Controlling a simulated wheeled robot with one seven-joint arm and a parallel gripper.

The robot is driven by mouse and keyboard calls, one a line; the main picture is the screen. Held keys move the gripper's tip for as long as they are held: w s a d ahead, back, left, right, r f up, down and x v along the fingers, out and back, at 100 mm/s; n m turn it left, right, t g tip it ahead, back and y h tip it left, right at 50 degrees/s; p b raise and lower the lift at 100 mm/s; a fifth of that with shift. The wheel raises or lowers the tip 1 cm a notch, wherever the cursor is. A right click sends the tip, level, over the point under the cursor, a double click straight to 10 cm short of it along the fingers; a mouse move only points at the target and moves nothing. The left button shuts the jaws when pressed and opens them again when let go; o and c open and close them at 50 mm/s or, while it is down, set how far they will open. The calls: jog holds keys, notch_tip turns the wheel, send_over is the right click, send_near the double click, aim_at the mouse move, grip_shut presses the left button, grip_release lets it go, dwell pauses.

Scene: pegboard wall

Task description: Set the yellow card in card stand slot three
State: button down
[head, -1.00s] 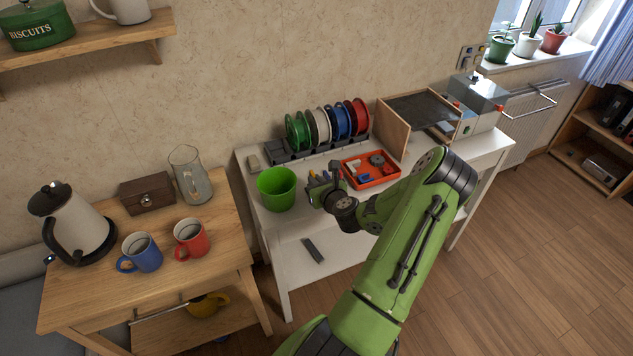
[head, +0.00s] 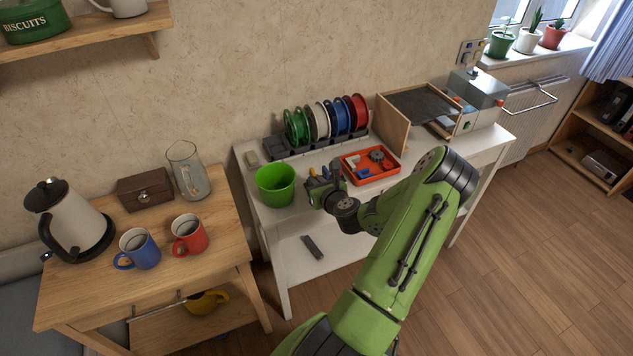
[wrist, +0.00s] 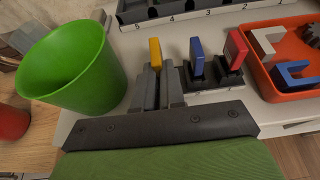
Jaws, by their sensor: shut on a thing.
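My gripper (wrist: 159,88) is shut on the yellow card (wrist: 155,55), which stands upright between the fingertips. The blue card (wrist: 197,57) and the red card (wrist: 236,48) stand upright in the dark card stand (wrist: 212,80), to the right of the yellow card. The fingers hide the yellow card's lower end and the part of the stand around it, so I cannot tell whether it sits in a slot. In the head view my gripper (head: 322,188) is small and partly hidden at the white table's front.
A green bin (wrist: 72,66) stands close on the left of my gripper. An orange tray (head: 370,166) with loose parts lies to the right. A numbered rack with several spools (head: 318,144) stands behind. A wooden-sided frame (head: 393,125) is farther right.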

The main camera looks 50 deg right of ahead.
jog(key=c, duration=1.1)
grip_release()
jog(key=shift+s+a+f, duration=0.1)
jog(key=shift+a+f, duration=0.05)
jog(key=shift+f, duration=0.3)
jog(key=shift+c, duration=0.2)
jog(key=shift+d, duration=0.3)
jog(key=shift+r, duration=0.15)
jog(key=p+v, duration=0.9)
jog(key=v, duration=0.6)
jog(key=shift+s+a+r, duration=0.2)
